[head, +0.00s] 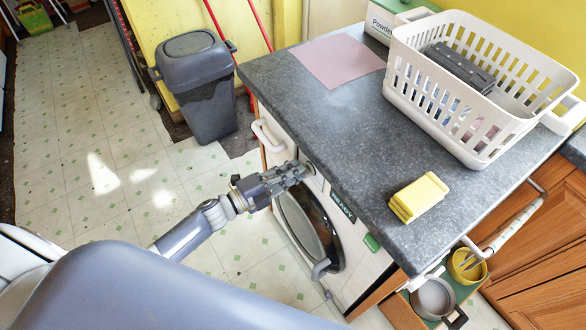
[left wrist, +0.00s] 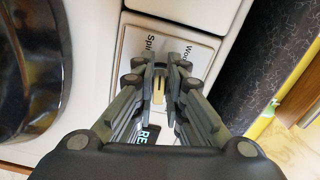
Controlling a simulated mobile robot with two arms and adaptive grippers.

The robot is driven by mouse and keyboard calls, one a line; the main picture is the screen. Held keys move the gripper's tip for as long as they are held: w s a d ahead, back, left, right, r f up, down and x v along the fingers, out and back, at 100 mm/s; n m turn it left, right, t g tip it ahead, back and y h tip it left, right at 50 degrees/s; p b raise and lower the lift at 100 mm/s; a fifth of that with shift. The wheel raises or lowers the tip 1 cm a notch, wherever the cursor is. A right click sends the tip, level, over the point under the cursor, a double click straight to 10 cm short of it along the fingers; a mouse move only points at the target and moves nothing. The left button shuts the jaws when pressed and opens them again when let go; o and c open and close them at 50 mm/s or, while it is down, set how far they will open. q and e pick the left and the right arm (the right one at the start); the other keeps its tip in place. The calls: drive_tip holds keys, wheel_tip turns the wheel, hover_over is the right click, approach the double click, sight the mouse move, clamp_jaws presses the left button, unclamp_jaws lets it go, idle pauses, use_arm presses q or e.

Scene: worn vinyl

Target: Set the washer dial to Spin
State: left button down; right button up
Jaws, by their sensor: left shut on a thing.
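The washer (head: 352,262) is a white front-loader under the worktop, with a round dark door (head: 308,228). My left gripper (head: 308,170) reaches its control panel from the left and covers the dial in the head view. In the left wrist view the gripper (left wrist: 160,72) is shut on the dial (left wrist: 158,88), whose cream-coloured grip shows between the fingers. A white label plate (left wrist: 172,40) behind it reads "Spin" and a word starting "Wo". The fingers hide the rest, and I cannot tell which word the dial points at. My right gripper is not in view.
A display reading "READY" (head: 342,205) and a green button (head: 372,242) are on the panel. The grey worktop (head: 345,120) above holds a white basket (head: 440,115), yellow sponges (head: 418,197) and a pink cloth (head: 338,60). A grey bin (head: 200,90) stands beyond my arm.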

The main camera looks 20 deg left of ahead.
use_arm(q)
drive_tip(key=shift+f+n, duration=0.15)
drive_tip(key=shift+n, duration=0.7)
drive_tip(key=shift+f+n, duration=0.15)
drive_tip(key=shift+n, duration=0.7)
drive_tip(key=c, duration=1.6)
unclamp_jaws()
drive_tip(key=shift+c, duration=0.2)
drive_tip(key=shift+s, duration=0.15)
drive_tip(key=v, duration=1.2)
